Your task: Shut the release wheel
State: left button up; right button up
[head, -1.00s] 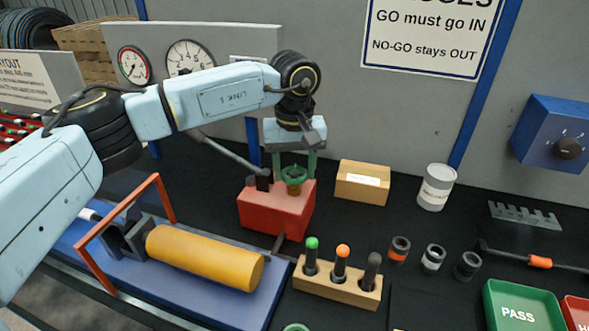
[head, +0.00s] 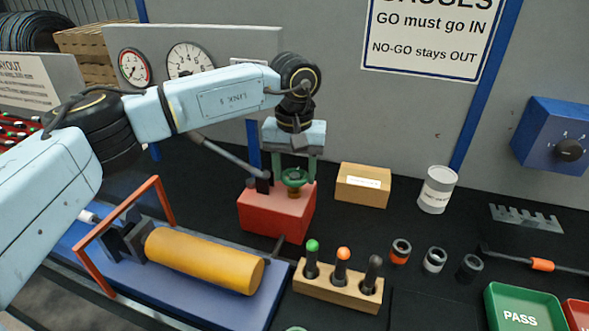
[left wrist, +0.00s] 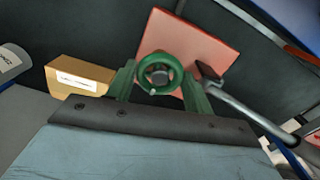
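The release wheel (head: 294,177) is a small green handwheel on a brass stem on top of the red pump block (head: 270,213). My left gripper (head: 295,165) points down over it, with one green finger on each side of the wheel. In the left wrist view the wheel (left wrist: 160,73) sits between the fingertips, and both tips appear to touch its rim. The red block (left wrist: 197,45) shows behind it. A grey pump lever (head: 230,152) rises from a black socket beside the wheel, close to my left finger. My right gripper is not in view.
A cardboard box (head: 362,185) and a white jar (head: 437,190) stand right of the block. A wooden gauge stand (head: 338,286) and a yellow cylinder (head: 205,260) are in front.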

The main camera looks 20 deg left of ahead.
aim_at(295, 176)
pick_arm(q)
jog(key=o, duration=0.4)
jog(key=shift+o, duration=0.2)
notch_tip(295, 176, up, 14)
jog(key=p, duration=0.1)
jog(key=shift+f, duration=0.25)
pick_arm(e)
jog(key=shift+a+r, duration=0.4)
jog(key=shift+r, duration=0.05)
